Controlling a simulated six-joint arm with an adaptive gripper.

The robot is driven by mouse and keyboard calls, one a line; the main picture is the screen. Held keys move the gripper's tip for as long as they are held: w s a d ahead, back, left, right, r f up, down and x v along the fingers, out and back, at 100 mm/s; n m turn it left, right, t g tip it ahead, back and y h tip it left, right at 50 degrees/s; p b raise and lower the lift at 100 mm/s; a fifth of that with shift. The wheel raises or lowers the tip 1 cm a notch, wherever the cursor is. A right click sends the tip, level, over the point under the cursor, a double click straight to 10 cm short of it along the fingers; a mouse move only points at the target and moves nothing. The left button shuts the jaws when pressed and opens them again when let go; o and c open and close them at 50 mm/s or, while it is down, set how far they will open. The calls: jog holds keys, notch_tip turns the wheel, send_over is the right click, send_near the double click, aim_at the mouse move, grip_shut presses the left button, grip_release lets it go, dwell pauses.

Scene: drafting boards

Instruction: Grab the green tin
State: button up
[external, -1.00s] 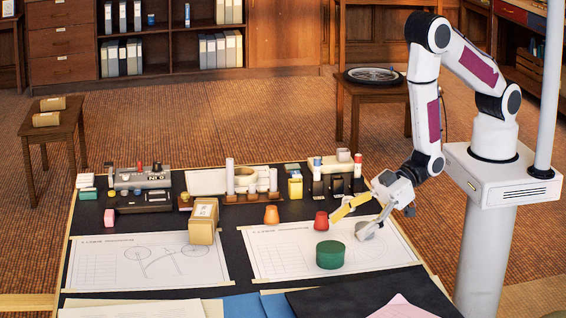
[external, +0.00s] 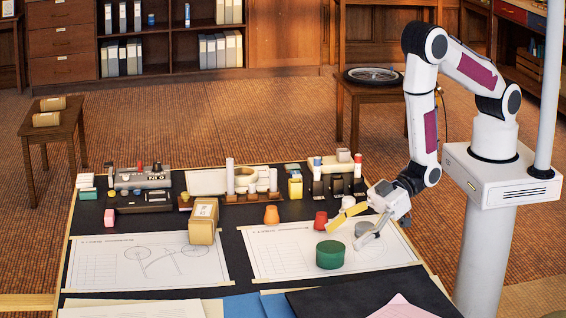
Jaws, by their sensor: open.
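The green tin (external: 330,256) is a short round cylinder standing upright on the right-hand drawing sheet (external: 285,254). My gripper (external: 346,228) is open, with a yellow finger and a grey finger spread apart. It is just above and to the right of the tin, tilted toward the left. I see no contact between the fingers and the tin. A grey round thing (external: 365,229) shows between the fingers, partly hidden by them.
A red cup-like piece (external: 320,220) stands close behind the tin, near the yellow finger. An orange piece (external: 271,215) and a cardboard box (external: 202,224) stand to the left. Holders and tools line the back of the board. Folders (external: 360,298) lie in front.

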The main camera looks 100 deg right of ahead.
aim_at(332, 247)
jog(key=shift+w+a+f, duration=0.1)
jog(key=shift+w, duration=0.15)
jog(key=shift+x, duration=2.5)
jog(key=shift+s+f, duration=0.1)
jog(key=shift+f, duration=0.1)
jog(key=c, duration=1.3)
